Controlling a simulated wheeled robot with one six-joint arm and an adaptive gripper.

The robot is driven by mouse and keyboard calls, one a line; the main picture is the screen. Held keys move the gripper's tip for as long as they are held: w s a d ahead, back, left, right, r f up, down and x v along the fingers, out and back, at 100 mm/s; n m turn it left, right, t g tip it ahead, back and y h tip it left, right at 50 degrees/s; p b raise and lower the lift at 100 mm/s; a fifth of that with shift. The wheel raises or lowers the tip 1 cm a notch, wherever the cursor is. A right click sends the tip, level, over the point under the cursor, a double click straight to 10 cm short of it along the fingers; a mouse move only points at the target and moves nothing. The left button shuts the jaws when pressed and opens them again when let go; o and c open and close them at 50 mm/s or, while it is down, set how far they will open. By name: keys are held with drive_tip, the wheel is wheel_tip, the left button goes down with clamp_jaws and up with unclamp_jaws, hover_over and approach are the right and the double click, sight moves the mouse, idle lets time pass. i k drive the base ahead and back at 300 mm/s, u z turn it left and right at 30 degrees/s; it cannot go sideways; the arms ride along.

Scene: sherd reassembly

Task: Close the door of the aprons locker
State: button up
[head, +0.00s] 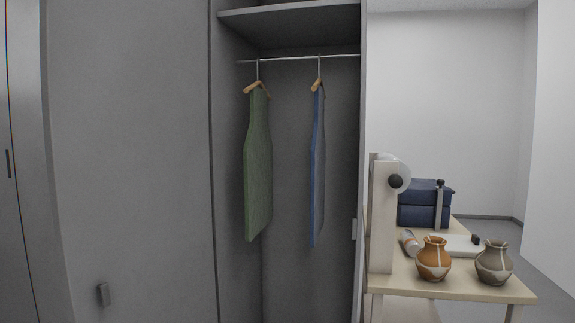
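The aprons locker (290,180) stands open in the middle of the head view. A green apron (259,165) and a blue apron (318,170) hang inside on wooden hangers from a metal rail. A wide grey panel (135,150), which looks like the locker's door swung open, fills the left side, its right edge along the locker's left side. A small dark grey handle (103,294) sits low on it, near its left edge. I cannot make out my gripper in this view.
At right, a table (450,287) bears an orange-brown pot (433,259), a grey-brown pot (494,263) and dark blue boxes (424,204). A tall cream upright (382,220) stands close to the locker's right edge. Another grey front (18,220) is at far left.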

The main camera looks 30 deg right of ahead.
sight(124, 84)
drive_tip(key=z, duration=0.1)
drive_tip(key=i, duration=0.7)
drive_tip(key=z, duration=1)
drive_tip(key=i, duration=0.45)
drive_tip(key=z, duration=0.45)
